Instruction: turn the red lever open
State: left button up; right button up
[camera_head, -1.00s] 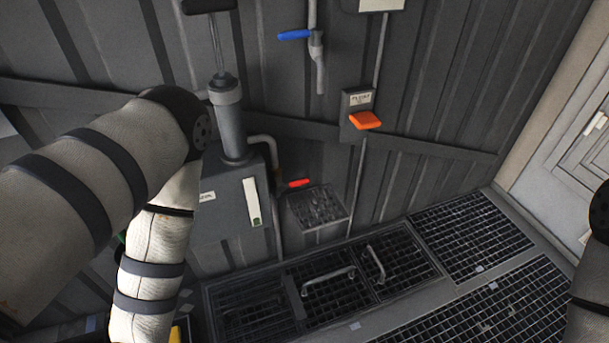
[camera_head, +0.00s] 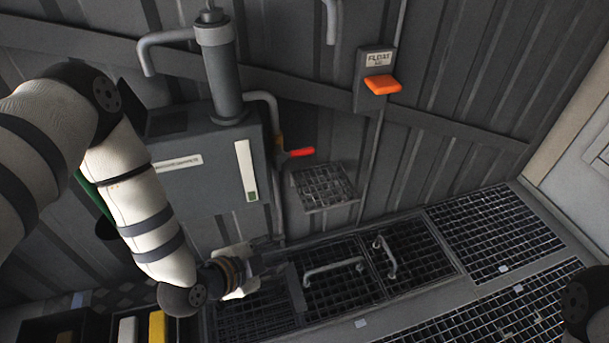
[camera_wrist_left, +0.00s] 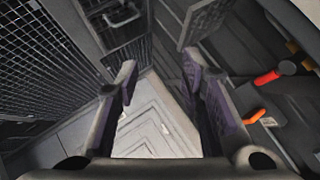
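The red lever (camera_head: 301,152) sticks out to the right from a pipe valve on the wall, beside the grey tank. It also shows at the right of the left wrist view (camera_wrist_left: 266,78). My left gripper (camera_head: 254,276) is low in front of the floor grating, below the lever and a little left of it in the head view. In the left wrist view its two fingers (camera_wrist_left: 158,72) stand apart with nothing between them, and the lever lies outside them to the right. My right gripper is not in view.
A grey tank (camera_head: 205,180) with a thick pipe stands left of the lever. A small mesh shelf (camera_head: 325,187) juts out below right of it. An orange float switch (camera_head: 382,84) is higher on the wall. Handled floor gratings (camera_head: 335,285) lie below.

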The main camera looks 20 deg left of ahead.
pick_arm(q)
jog(key=w+a+r+m+t+b, duration=0.2)
jog(key=w+r+m+t, duration=0.1)
jog(key=w, duration=0.4)
jog(key=m+t, duration=0.2)
jog(key=t, duration=0.1)
send_near(298, 156)
jog(key=shift+m, duration=0.3)
jog(key=b+x, duration=0.3)
jog(key=x, duration=0.7)
jog(key=shift+w, duration=0.35)
jog(key=shift+w+d, duration=0.1)
jog(key=shift+w, duration=0.2)
jog(key=shift+r, duration=0.1)
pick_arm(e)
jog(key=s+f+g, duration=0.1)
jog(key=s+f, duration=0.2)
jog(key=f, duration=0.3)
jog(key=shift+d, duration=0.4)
pick_arm(q)
grip_shut()
